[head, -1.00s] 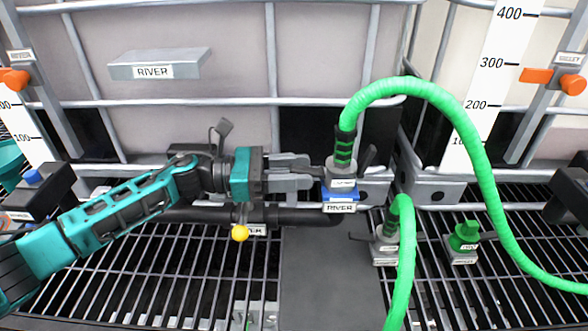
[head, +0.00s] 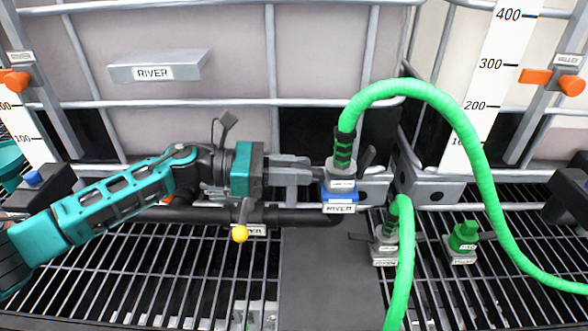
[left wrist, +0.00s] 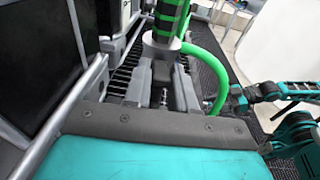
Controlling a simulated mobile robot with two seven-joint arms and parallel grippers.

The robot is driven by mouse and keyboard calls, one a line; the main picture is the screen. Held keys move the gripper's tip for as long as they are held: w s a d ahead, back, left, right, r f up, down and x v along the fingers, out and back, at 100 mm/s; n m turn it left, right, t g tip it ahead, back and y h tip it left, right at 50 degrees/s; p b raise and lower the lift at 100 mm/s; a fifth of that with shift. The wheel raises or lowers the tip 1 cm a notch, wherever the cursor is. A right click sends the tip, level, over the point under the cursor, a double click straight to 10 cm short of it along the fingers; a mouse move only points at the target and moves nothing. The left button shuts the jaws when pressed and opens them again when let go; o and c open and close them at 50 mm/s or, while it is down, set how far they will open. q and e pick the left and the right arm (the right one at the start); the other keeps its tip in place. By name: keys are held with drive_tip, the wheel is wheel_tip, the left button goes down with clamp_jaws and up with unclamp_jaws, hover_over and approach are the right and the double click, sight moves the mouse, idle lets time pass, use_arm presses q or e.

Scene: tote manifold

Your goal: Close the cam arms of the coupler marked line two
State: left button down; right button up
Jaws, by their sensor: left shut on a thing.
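A grey coupler (head: 342,184) with a green hose stands upright on a blue base labelled RIVER; the coupler's own small label is too small to read surely. A dark cam arm (head: 368,157) sticks up at its right side. Its left side is hidden by my left gripper (head: 320,172), whose fingers are closed at the coupler. A second hosed coupler (head: 385,246) stands lower right, with dark arms out sideways. My right arm shows in the left wrist view; its gripper (left wrist: 240,102) is too small to judge.
A green-capped fitting (head: 464,238) stands right of the second coupler. Green hoses (head: 483,165) loop across the right. Caged totes stand behind; grating lies in front.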

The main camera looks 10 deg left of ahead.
use_arm(q)
drive_tip(key=shift+w+d+r+y, duration=0.1)
drive_tip(key=shift+r+y, duration=0.55)
drive_tip(key=shift+y, duration=0.55)
drive_tip(key=y, duration=0.1)
drive_tip(key=r+g+y, duration=0.1)
drive_tip(key=shift+w+d+y, duration=0.1)
drive_tip(key=shift+d+y, duration=0.2)
drive_tip(key=shift+d, duration=0.05)
drive_tip(key=y, duration=0.1)
drive_tip(key=d+g+y, duration=0.1)
drive_tip(key=y, duration=0.1)
drive_tip(key=shift+w+r, duration=0.1)
drive_tip(key=shift+r, duration=0.3)
drive_tip(key=shift+w+d+r+g+y, duration=0.1)
drive_tip(key=shift+d+g+y, duration=0.1)
drive_tip(key=shift+y, duration=0.4)
drive_tip(key=shift+d+r+g+y, duration=0.1)
drive_tip(key=shift+d+g+y, duration=0.1)
drive_tip(key=shift+y, duration=0.4)
drive_tip(key=c, duration=1)
unclamp_jaws()
